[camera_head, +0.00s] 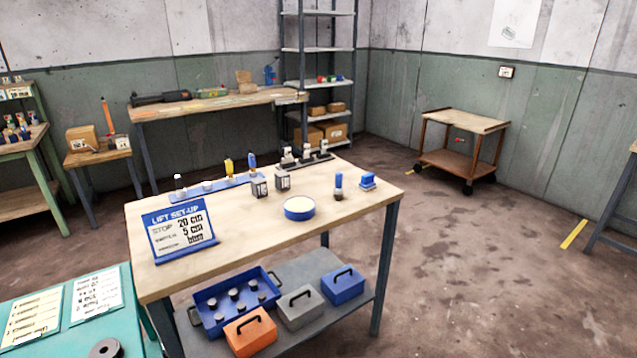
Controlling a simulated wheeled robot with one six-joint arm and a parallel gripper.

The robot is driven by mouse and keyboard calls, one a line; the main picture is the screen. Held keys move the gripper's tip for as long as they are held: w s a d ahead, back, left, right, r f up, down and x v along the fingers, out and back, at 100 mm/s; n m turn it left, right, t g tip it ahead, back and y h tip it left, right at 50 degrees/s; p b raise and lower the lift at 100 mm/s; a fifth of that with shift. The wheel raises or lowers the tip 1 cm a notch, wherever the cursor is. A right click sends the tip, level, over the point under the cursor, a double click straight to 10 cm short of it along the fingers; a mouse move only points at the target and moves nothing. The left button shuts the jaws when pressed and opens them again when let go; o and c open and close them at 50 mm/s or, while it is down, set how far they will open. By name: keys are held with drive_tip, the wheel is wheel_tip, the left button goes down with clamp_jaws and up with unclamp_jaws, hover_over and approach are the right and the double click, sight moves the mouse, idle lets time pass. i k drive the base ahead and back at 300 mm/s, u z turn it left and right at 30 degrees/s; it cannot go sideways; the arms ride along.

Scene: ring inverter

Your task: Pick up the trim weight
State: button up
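I cannot tell for sure which thing is the trim weight. Two small dark grey blocks with pale labels, one (260,187) and another (282,181), stand side by side on the wooden top of the middle table (345,223). Several grey round-topped pieces sit in a blue tray (208,322) on the table's lower shelf. The labels are too small to read.
A blue-rimmed round dish (299,209), a blue-topped piece (338,187), a blue block (367,181) and a blue "LIFT SET-UP" sign (180,230) share the tabletop. Orange (250,332), grey and blue cases stand below.

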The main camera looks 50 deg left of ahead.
sight(281, 178)
drive_tip(key=u, duration=1.45)
drive_tip(key=i, duration=2.15)
drive_tip(key=u, duration=2.3)
